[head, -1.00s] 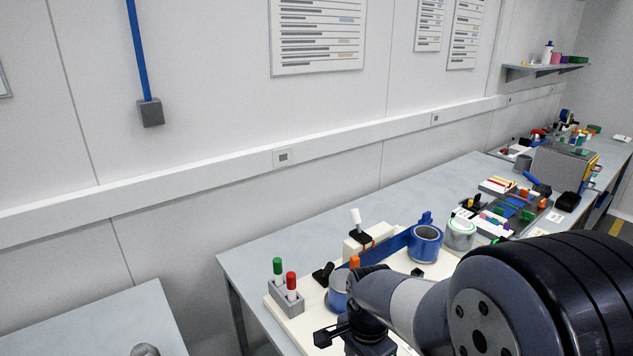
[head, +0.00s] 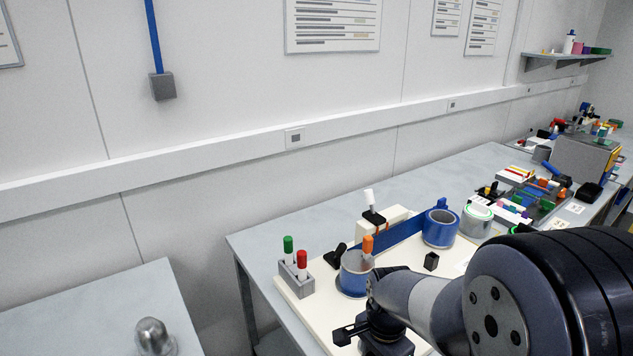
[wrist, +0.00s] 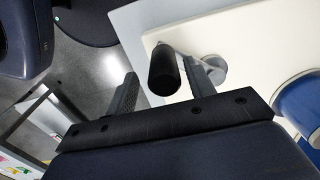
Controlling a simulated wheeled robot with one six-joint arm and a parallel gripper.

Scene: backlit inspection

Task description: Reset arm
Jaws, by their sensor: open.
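My gripper (head: 352,334) is open and empty at the front edge of the cream board (head: 290,287), low in the head view. My dark arm reaches in from the lower right and hides part of the board. In the wrist view, the two fingers of my gripper (wrist: 160,72) are spread apart. A black cylindrical handle (wrist: 163,72) with a grey base shows beyond and between them. Nothing shows gripped, and I cannot tell how far the handle is from the fingers.
A grey holder (head: 296,281) with green-topped and red-topped sticks stands at the board's left. A blue-banded cup (head: 354,275) with an orange-topped item stands close to my arm. A blue roll (head: 440,229) is farther back. A metal dome (head: 153,337) sits on the left table.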

